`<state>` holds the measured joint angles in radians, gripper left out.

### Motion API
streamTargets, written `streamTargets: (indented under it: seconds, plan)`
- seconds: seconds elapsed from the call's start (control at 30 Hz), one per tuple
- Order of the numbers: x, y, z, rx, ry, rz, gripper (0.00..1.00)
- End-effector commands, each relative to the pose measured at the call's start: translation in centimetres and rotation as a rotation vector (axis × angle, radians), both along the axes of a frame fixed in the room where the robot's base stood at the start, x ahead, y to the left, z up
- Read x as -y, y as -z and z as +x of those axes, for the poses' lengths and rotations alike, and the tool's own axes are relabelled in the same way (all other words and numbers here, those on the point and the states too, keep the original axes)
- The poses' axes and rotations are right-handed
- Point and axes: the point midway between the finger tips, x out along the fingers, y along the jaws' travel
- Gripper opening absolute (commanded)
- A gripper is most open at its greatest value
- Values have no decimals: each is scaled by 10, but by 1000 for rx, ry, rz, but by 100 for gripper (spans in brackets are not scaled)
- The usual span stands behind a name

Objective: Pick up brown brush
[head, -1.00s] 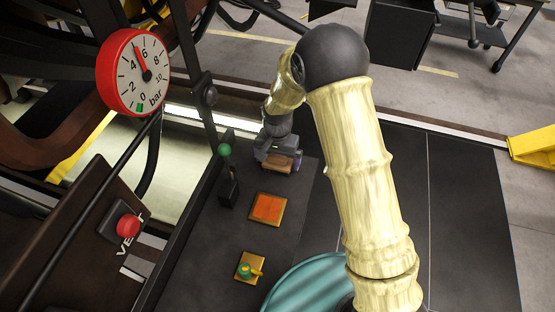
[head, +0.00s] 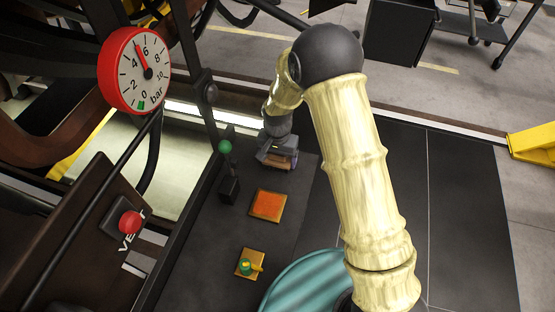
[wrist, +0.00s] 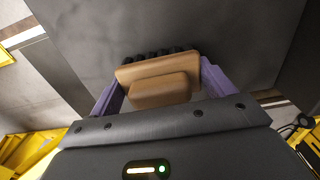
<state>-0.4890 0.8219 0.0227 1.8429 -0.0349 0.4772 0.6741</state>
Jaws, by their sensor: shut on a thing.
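The brown brush (wrist: 160,82) is a tan-brown block with a row of dark bristles along its far edge. In the wrist view it sits between the two purple fingers of my gripper (wrist: 163,85), which is shut on it. In the head view my gripper (head: 279,158) is over the dark panel, behind the orange square, and a bit of the brush (head: 276,163) shows below it. I cannot tell whether the brush still touches the panel.
An orange square plate (head: 268,206) and a plate with a green and yellow valve (head: 250,264) are on the dark panel. A green-knobbed lever (head: 226,148) stands left of my gripper. A gauge (head: 137,72) and red button (head: 130,223) are at the left.

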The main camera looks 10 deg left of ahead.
Motion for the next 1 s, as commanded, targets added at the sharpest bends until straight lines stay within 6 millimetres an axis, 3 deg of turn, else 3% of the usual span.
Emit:
streamTargets:
  seconds: [0.37,0.8,1.0]
  plan:
    - [-1,-12,1,4,0,1,56]
    - [-1,-84,1,5,1,2,56]
    - [0,-100,0,2,0,1,56]
